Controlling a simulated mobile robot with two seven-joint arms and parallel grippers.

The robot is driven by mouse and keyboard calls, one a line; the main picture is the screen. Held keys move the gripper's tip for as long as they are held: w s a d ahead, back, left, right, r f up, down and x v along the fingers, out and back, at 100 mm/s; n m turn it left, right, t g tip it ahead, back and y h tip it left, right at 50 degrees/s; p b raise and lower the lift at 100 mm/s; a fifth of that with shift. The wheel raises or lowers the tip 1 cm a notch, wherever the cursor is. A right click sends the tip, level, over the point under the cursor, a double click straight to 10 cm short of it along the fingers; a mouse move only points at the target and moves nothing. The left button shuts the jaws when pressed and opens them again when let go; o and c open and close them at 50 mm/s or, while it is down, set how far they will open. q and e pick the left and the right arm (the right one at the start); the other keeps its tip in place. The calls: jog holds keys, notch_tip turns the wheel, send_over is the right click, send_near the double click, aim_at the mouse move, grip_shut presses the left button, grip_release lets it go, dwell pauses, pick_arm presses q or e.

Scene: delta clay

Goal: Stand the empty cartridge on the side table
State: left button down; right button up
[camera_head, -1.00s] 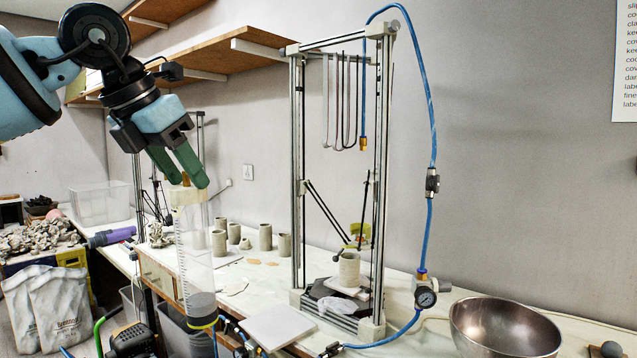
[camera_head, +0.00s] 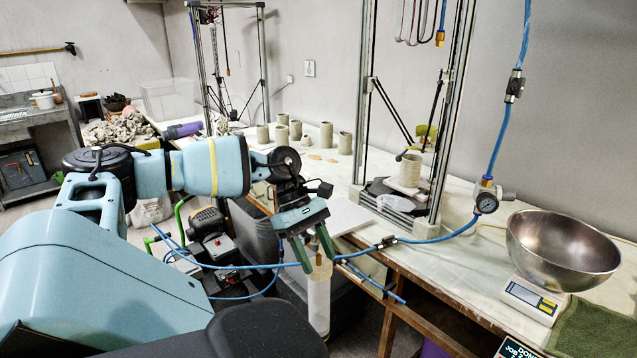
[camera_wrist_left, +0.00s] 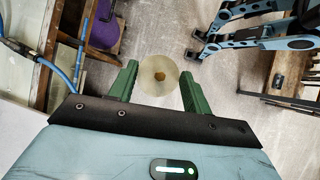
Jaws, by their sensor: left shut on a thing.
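The cartridge (camera_head: 318,305) is a clear, upright tube hanging below my left gripper (camera_head: 318,250). My left gripper points down and is shut on its top end. In the left wrist view, the round pale top of the cartridge (camera_wrist_left: 160,72) with a brown centre sits between the two green fingers (camera_wrist_left: 157,88). In the head view the tube hangs in front of the bench edge, and its contents are hard to make out. I cannot tell which surface is the side table.
The long bench (camera_head: 470,250) holds a tall printer frame (camera_head: 364,120), several clay cups (camera_head: 326,134), a white square board (camera_head: 348,214) and a steel bowl (camera_head: 563,243). A blue hose (camera_head: 440,238) runs across near my left gripper. Cluttered equipment (camera_head: 210,235) stands left of it.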

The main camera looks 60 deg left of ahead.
jog(key=shift+w+d+r+t+p, duration=0.15)
jog(key=shift+w+r+p, duration=0.15)
jog(key=shift+w+r, duration=0.2)
jog(key=shift+w+d+r+t+p, duration=0.15)
jog(key=shift+w+r+p, duration=0.15)
jog(key=shift+w+r, duration=0.15)
jog(key=shift+s, duration=0.1)
jog(key=shift+c, duration=0.5)
pick_arm(q)
jog(key=d+f+m+g+y, duration=0.2)
jog(key=d+f+m, duration=0.3)
jog(key=d, duration=0.3)
jog(key=s+d+f+m+g+y, duration=0.1)
jog(key=d+f+m+g+y, duration=0.1)
jog(key=d+f+m, duration=0.3)
jog(key=s+d+f+m+g+y, duration=0.1)
jog(key=d+f+m+g+y, duration=0.1)
jog(key=d+f+m, duration=0.4)
jog(key=d+m+g, duration=0.1)
jog(key=d+m, duration=0.3)
jog(key=d, duration=0.3)
jog(key=shift+s+g+y, duration=0.25)
jog(key=shift+g+y, duration=0.05)
